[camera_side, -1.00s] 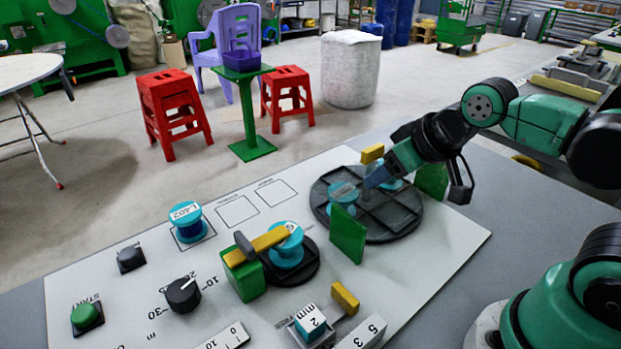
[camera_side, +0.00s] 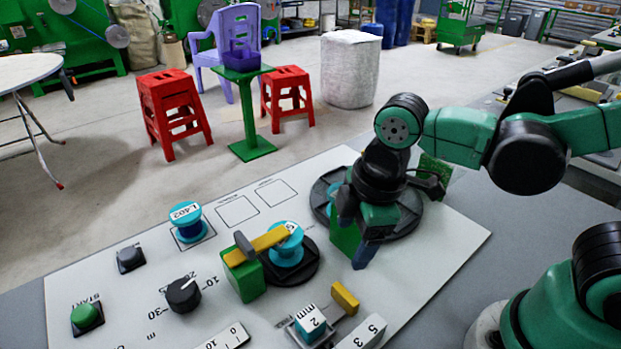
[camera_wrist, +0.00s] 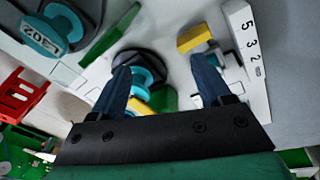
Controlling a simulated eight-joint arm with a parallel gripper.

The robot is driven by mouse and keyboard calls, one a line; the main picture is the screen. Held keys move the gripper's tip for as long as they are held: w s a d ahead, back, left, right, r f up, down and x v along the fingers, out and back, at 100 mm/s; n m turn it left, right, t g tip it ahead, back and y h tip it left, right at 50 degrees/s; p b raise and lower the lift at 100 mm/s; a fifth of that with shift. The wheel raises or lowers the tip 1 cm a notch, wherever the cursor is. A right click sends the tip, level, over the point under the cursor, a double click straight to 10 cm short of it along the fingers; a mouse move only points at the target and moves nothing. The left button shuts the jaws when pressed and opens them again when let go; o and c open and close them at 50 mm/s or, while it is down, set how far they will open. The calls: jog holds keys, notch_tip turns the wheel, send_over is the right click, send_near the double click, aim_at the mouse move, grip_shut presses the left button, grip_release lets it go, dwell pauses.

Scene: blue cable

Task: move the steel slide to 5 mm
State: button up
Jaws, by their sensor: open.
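My gripper (camera_side: 357,240) is open, pointing down, above the panel behind the handle. In the wrist view its blue fingers (camera_wrist: 161,66) are spread and empty.
A teal spool (camera_side: 286,248) sits on a black disc under a yellow bar with a green block (camera_side: 243,274). Another spool (camera_side: 188,226) stands behind left. A dark turntable (camera_side: 410,220) is partly hidden by my arm. A knob (camera_side: 183,294) and green button (camera_side: 86,316) are at left.

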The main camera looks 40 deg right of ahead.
aim_at(345, 294)
jog(key=a+n, duration=0.1)
jog(key=s+a+f+n+g, duration=0.1)
jog(key=n, duration=0.1)
jog(key=s+n, duration=0.1)
jog(key=n, duration=0.1)
jog(key=shift+a+f+g+h, duration=0.35)
jog(key=shift+a+g+h, duration=0.05)
jog(key=shift+s+f, duration=0.1)
jog(key=shift+f, duration=2.65)
